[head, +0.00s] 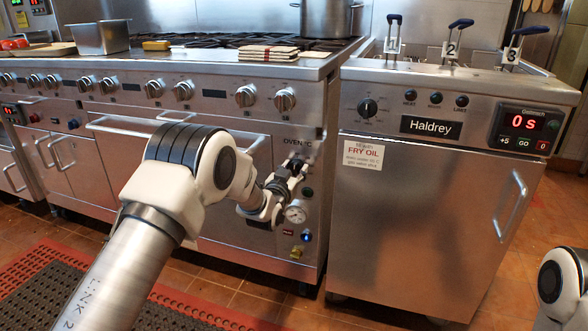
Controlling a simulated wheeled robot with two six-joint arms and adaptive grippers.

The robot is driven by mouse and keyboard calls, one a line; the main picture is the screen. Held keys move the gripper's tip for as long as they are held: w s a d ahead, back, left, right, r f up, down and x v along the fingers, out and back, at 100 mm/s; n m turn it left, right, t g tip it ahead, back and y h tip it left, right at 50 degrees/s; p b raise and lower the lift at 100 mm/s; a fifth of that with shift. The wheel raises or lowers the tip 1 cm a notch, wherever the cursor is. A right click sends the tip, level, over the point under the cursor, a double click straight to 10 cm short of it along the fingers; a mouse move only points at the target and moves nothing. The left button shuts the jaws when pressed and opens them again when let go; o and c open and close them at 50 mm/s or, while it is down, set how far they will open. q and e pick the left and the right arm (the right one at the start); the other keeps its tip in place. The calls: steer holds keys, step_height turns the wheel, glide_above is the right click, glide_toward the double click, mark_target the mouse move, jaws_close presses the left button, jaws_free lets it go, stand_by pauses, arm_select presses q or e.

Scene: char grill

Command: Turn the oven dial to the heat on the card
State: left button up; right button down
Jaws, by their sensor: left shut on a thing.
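The oven dial (299,160) is on the front panel of the steel range, beside the "OVEN °C" lettering. My left gripper (288,172) is at the dial and shut on it. The gripper covers most of the dial and its markings, so I cannot read its setting. A round gauge (296,214) sits below the dial. I cannot make out a heat card in this view; the paper notice (363,158) on the fryer reads "FRY OIL". Only part of my right arm shows at the lower right edge, without its gripper.
The fryer (420,220) stands close to the right of the dial. The oven door handle (180,133) is left of it, behind my left arm. Folded cloths (268,53) and a pot (327,18) are on the range top. A red-edged mat (45,265) lies on the floor.

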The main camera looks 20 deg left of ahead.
arm_select(q)
steer(key=m+p, duration=0.2)
steer(key=m, duration=0.2)
steer(key=shift+r+m, duration=0.1)
steer(key=shift+m, duration=0.3)
steer(key=m+p, duration=0.2)
steer(key=m, duration=0.3)
steer(key=shift+d, duration=0.15)
steer(key=m, duration=0.2)
steer(key=m+p, duration=0.1)
steer(key=m, duration=0.3)
steer(key=shift+f+m+p, duration=0.25)
steer(key=shift+m+p, duration=0.05)
steer(key=shift+m, duration=0.1)
steer(key=m, duration=0.5)
steer(key=shift+f+p, duration=0.15)
steer(key=shift+p, duration=0.2)
steer(key=o, duration=1.1)
